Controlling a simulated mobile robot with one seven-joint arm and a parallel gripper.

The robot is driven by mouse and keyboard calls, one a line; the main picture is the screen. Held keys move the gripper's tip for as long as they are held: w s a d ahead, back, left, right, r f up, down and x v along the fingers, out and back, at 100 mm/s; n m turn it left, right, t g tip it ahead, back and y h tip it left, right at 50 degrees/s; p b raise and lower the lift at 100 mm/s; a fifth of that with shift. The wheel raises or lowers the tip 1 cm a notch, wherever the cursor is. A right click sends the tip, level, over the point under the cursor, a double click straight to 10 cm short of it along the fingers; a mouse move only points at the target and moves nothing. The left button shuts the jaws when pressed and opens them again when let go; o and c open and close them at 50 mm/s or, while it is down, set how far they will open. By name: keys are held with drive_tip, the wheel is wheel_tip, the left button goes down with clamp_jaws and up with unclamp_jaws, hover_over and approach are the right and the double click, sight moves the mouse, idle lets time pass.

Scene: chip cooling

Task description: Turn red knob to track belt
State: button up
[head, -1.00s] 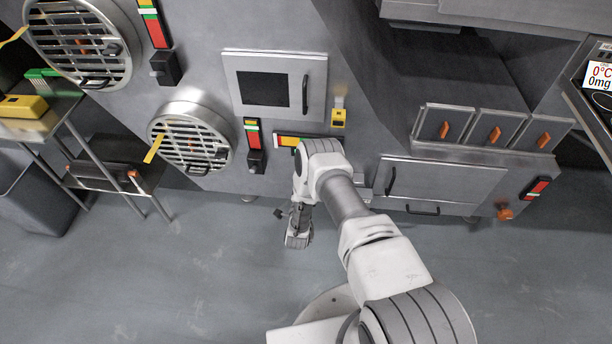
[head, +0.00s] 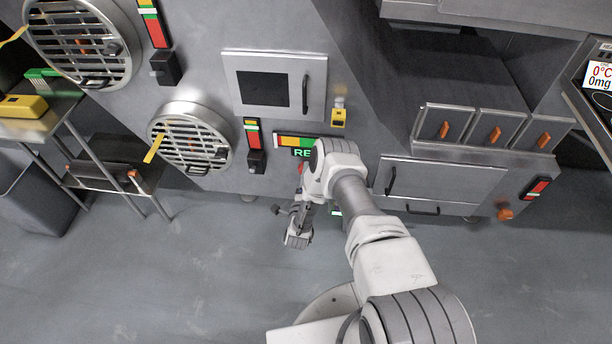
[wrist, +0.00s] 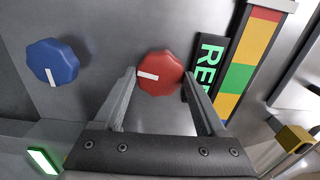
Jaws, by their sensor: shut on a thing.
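The red knob (wrist: 158,74) is an eight-sided dial with a white pointer mark on its face, in the wrist view. My gripper (wrist: 160,76) has one finger on each side of the knob and is shut on it. In the head view only a small red part of the knob (head: 301,168) shows beside my arm; my fingertips are hidden there. I cannot make out the belt.
A blue knob (wrist: 53,62) sits left of the red one on the grey panel. A display with green letters (wrist: 207,68) and a red-yellow-green gauge (wrist: 246,64) are to the right. A lit green indicator (wrist: 43,159) is at lower left. Open floor (head: 180,270) lies before the machine.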

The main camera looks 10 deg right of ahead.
drive_tip(key=shift+w, duration=0.1)
drive_tip(key=o, duration=1.3)
drive_tip(key=shift+p+v, duration=4.05)
drive_tip(key=shift+v, duration=4.75)
drive_tip(key=shift+r, duration=0.1)
